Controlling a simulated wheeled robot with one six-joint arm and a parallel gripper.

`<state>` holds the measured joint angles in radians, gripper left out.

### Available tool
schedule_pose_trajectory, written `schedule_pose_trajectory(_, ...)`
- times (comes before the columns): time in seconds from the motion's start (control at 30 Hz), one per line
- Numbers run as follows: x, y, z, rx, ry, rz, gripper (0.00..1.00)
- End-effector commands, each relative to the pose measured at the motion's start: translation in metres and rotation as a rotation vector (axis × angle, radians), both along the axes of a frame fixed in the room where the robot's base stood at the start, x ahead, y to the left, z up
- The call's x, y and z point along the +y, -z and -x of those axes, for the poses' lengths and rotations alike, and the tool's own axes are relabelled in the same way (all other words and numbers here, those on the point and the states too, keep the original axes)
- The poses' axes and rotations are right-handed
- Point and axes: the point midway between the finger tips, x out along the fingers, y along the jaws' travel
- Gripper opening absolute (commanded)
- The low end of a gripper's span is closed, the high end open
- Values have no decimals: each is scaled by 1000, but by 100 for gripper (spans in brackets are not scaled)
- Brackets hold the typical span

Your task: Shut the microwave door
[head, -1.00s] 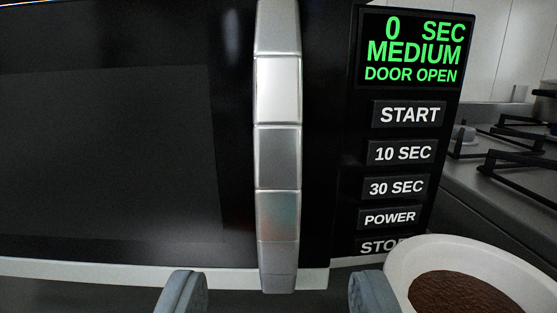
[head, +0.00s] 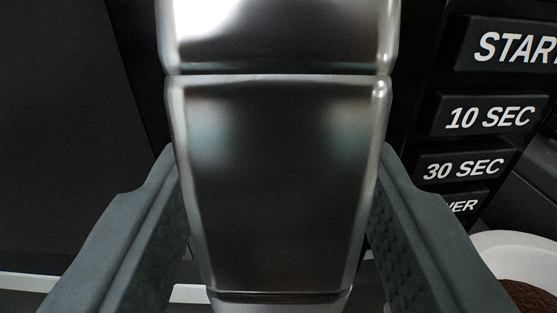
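The microwave door (head: 60,130) fills the left of the view as a dark panel with a pale lower edge. Its silver vertical handle (head: 278,180) stands large in the middle, very close to the camera. My gripper (head: 279,165) is open, with one grey finger on each side of the handle. The handle lies between the fingers; whether either finger touches it I cannot tell. The control panel (head: 490,85) is at the right, with START, 10 SEC and 30 SEC buttons showing. Its display is out of view.
A white bowl (head: 505,242) with dark brown contents stands at the lower right, near my right finger. A dark grey surface shows behind it, right of the panel. The handle hides much of the middle.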

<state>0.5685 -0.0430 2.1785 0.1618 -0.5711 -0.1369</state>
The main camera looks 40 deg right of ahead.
Motion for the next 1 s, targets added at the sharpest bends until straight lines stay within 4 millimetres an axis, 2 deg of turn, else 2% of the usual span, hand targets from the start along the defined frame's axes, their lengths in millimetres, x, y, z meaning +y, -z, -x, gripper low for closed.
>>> schedule_pose_trajectory(0.2, 0, 0, 0, 0, 0, 0, 47)
schedule_pose_trajectory(0.4, 0, 0, 0, 0, 0, 0, 8)
schedule_pose_trajectory(0.47, 0, 0, 0, 0, 0, 0, 0)
schedule_pose_trajectory(0.67, -2, 0, -2, 1, 0, -1, 0)
schedule_pose_trajectory(1.0, -27, 0, -28, -1, -1, -1, 0)
